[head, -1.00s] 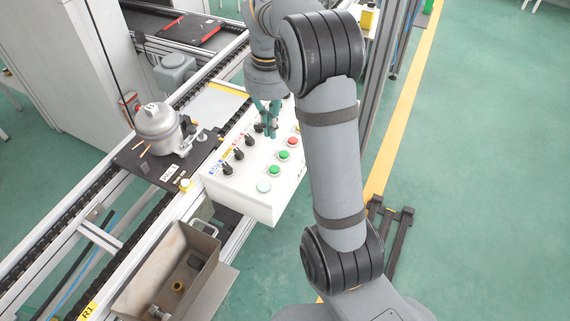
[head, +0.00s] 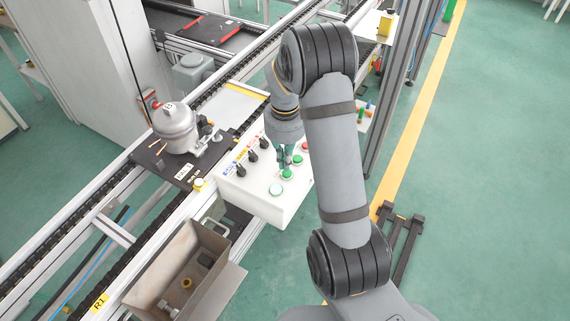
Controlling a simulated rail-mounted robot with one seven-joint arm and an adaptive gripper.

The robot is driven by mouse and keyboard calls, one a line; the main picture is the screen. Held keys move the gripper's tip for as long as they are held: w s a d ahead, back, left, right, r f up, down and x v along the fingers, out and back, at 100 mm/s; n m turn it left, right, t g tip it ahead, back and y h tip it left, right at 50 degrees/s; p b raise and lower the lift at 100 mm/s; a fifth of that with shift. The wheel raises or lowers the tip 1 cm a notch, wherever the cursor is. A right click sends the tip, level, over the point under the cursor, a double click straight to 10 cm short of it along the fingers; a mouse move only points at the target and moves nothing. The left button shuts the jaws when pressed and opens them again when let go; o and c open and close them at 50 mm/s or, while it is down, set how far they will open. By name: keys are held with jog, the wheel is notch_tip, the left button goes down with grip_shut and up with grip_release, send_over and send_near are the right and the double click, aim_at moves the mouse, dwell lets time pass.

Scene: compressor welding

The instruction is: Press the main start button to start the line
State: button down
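A white control box (head: 246,196) stands beside the conveyor. Its sloped top carries a pale button (head: 276,189), a green button (head: 287,174), another green button (head: 297,160) and a red button (head: 305,146). A column of black selector knobs (head: 239,171) is to their left. The labels are too small to read, so I cannot tell which is the main start button. My gripper (head: 285,164) points down over the panel, with its teal fingertips close to the nearer green button. I cannot tell whether they touch it, or whether the fingers are shut. My arm hides the panel's right side.
A grey compressor (head: 176,128) sits on a dark pallet (head: 150,158) on the conveyor, left of the box. A metal bin (head: 150,282) with loose parts is in front. A small yellow-topped button (head: 199,184) stands at the conveyor edge.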

jog(key=shift+f+p, duration=0.3)
jog(key=shift+f, duration=1)
